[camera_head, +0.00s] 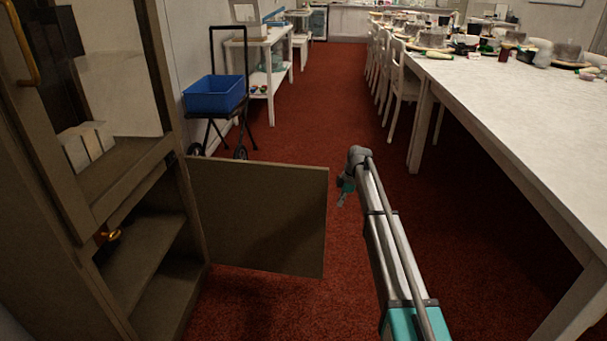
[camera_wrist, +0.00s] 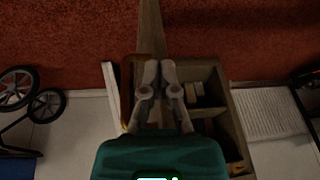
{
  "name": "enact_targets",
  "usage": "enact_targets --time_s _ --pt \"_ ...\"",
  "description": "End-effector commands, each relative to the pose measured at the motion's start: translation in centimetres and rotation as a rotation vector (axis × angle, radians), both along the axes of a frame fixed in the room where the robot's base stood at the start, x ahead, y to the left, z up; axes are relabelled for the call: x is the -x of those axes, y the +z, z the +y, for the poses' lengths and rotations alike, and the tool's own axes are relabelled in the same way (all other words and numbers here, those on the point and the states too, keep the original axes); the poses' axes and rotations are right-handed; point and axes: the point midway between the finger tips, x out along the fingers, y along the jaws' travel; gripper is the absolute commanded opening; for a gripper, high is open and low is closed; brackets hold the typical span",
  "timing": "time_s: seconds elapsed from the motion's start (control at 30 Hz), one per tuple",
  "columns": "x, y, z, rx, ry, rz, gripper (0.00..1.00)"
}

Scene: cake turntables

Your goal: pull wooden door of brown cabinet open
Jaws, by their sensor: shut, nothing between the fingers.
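The brown cabinet (camera_head: 85,215) stands at the left, with bare shelves in its lower part. Its lower wooden door (camera_head: 262,215) stands swung out over the carpet, well away from the opening. My gripper (camera_head: 342,199) is just right of the door's free edge in the head view, with a narrow strip of carpet between them. In the wrist view my gripper (camera_wrist: 160,66) is shut and empty. There the door (camera_wrist: 150,28) shows as a narrow brown strip beyond the fingertips, and the cabinet (camera_wrist: 232,115) lies behind and right of the fingers.
A blue crate (camera_head: 214,94) sits on a wheeled cart behind the door. A long white table (camera_head: 520,120) with cakes and tools runs along the right, with white chairs (camera_head: 405,85) beside it. Red carpet (camera_head: 325,110) lies clear between.

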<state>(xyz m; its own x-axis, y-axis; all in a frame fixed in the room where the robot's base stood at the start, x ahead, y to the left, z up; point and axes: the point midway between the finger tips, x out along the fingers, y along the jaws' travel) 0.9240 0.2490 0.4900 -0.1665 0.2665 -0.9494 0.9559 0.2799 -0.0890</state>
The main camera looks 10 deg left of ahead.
Motion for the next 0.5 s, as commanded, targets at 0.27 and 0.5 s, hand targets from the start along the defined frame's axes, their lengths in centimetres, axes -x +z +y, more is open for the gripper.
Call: enact_targets --time_s 0.27,0.5 --pt "9.7 1.2 -7.8 0.119 -0.424 0.053 0.0" --pt "17.6 2.0 -13.6 0.207 -0.805 0.087 0.0"
